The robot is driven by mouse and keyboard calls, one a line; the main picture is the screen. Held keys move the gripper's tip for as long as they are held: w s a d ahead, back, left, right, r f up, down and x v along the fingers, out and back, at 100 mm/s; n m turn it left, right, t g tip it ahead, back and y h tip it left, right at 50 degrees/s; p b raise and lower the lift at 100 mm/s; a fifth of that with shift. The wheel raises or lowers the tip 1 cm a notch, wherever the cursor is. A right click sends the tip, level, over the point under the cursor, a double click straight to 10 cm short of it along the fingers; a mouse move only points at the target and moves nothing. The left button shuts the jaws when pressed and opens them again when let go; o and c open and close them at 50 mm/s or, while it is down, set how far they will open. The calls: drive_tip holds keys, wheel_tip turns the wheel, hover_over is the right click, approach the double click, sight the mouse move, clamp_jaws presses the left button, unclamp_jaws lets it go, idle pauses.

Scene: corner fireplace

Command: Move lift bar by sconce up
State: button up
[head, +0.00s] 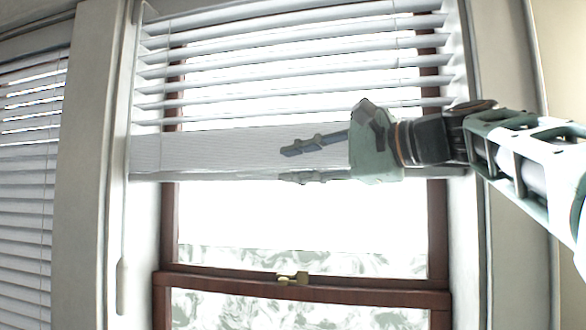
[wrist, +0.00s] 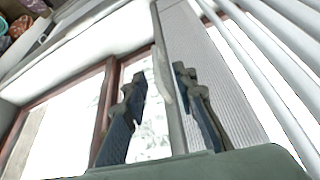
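The lift bar (head: 230,176) is the pale bottom rail of the white blind on the middle window, level and partway down, under a block of stacked slats (head: 215,152). My gripper (head: 287,164) reaches in from the right, with one finger in front of the stacked slats and the other near the rail's lower edge. In the wrist view the rail (wrist: 172,115) runs between the two separated fingers of my gripper (wrist: 160,74), with a visible gap on the window side. Whether a finger touches the rail cannot be told. No sconce is in view.
Open slats (head: 290,72) fill the upper window. Below the rail are bare glass and a brown wooden sash (head: 390,297) with a brass latch (head: 293,279). A wand (head: 122,285) hangs at the left. Another blind (head: 25,190) covers the left window.

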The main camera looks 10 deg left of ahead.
drive_tip(key=v, duration=0.4)
drive_tip(key=shift+d, duration=0.2)
